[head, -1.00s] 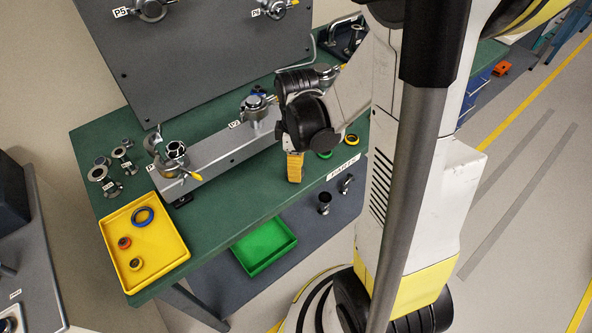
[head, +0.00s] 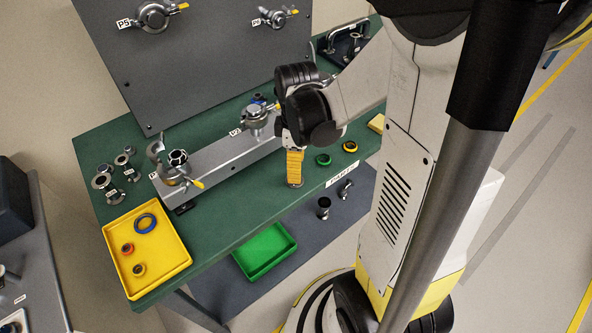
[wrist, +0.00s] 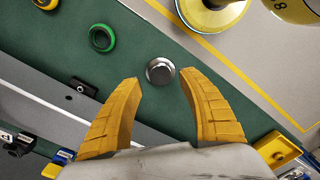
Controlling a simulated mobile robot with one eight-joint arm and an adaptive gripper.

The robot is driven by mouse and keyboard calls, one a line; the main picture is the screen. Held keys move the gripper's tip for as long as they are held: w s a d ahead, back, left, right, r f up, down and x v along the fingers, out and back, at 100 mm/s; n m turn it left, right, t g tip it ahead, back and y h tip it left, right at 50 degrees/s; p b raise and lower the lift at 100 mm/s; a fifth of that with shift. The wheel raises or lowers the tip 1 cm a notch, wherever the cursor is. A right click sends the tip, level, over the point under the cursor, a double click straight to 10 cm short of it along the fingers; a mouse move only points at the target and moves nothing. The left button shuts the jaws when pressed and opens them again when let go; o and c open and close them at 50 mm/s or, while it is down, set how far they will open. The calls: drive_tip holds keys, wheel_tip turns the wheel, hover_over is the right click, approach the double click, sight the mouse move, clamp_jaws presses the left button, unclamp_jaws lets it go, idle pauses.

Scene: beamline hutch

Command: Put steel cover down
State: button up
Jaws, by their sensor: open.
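The steel cover (wrist: 160,71) is a small round silver piece lying on the green bench top, just beyond my fingertips in the wrist view. My gripper (wrist: 158,80) has its two yellow fingers spread apart, one on each side of the cover's line, with a gap to it on both sides. In the head view my gripper (head: 294,184) points down at the bench near its front edge, right of the grey rail. There the cover is mostly hidden by the fingers.
A green ring (head: 323,159) and a yellow ring (head: 350,146) lie right of my gripper. The grey rail (head: 215,158) with clamps stands left. A yellow tray (head: 177,262) holds several rings. A green tray (head: 268,262) sits lower, below the bench's front edge.

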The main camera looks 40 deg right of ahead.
wheel_tip(320, 180, up, 8)
drive_tip(key=p, duration=0.2)
drive_tip(key=s+a+r+m+t, duration=0.3)
drive_tip(key=a+r+m+t, duration=0.4)
drive_tip(key=a+r+m, duration=0.2)
drive_tip(key=a, duration=0.2)
drive_tip(key=shift+s+a+r, duration=0.3)
drive_tip(key=shift+a+r, duration=0.1)
